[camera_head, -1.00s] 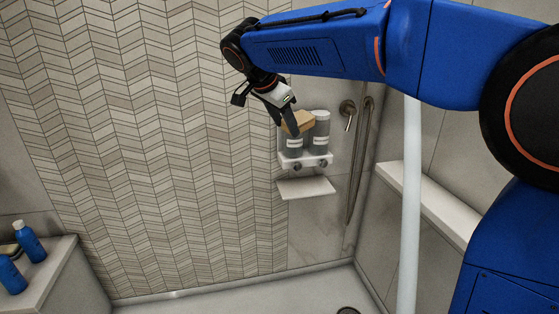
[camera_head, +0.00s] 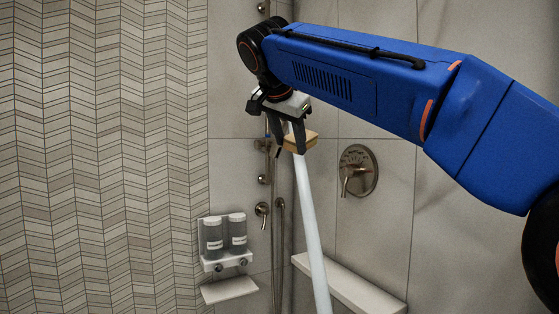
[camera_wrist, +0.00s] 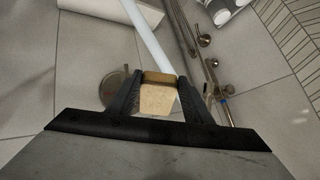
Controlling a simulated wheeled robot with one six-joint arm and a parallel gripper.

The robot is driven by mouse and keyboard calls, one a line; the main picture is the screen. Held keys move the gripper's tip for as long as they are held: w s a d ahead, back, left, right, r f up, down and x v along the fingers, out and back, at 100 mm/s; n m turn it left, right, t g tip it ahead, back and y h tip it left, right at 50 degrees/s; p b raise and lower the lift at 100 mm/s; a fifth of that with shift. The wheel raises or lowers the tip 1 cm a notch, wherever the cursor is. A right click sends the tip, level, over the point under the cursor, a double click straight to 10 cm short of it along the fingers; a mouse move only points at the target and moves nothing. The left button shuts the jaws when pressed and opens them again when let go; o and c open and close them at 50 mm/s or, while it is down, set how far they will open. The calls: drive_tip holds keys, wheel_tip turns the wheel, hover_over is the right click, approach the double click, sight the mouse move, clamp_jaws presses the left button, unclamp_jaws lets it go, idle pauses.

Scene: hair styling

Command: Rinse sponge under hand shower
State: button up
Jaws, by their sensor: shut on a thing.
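A tan sponge (camera_head: 308,139) is held between the fingers of my gripper (camera_head: 289,148), raised high in the shower corner. In the wrist view the sponge (camera_wrist: 157,99) sits between both dark fingertips of my gripper (camera_wrist: 159,80). A pale bluish-white column that looks like a water stream (camera_head: 312,225) runs from the sponge down to the bottom of the head view. The stream (camera_wrist: 152,42) meets the sponge's edge region in the wrist view; I cannot tell whether they touch. I cannot make out the hand shower's head; my arm covers the area above the sponge.
Two grey bottles (camera_head: 237,230) stand on a white wall rack (camera_head: 226,262), with a small shelf (camera_head: 229,290) below. A round valve with a lever (camera_head: 357,171) is on the right wall. A white ledge (camera_head: 345,284) runs along that wall. A metal hose (camera_head: 279,250) hangs in the corner.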

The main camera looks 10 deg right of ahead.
drive_tip(key=shift+s+d+r, duration=0.25)
drive_tip(key=shift+s+r, duration=0.05)
drive_tip(key=shift+r, duration=0.05)
drive_tip(key=w+d+f, duration=0.1)
drive_tip(key=w+f, duration=0.1)
drive_tip(key=w, duration=1.1)
drive_tip(key=shift+w+d+f, duration=0.25)
drive_tip(key=shift+w, duration=0.05)
idle(0.4)
idle(0.4)
drive_tip(key=shift+s+a, duration=0.2)
drive_tip(key=shift+s, duration=1.8)
drive_tip(key=shift+s+a, duration=0.15)
drive_tip(key=shift+s, duration=1.8)
drive_tip(key=s+r, duration=0.4)
drive_tip(key=s, duration=0.1)
drive_tip(key=shift+a, duration=0.2)
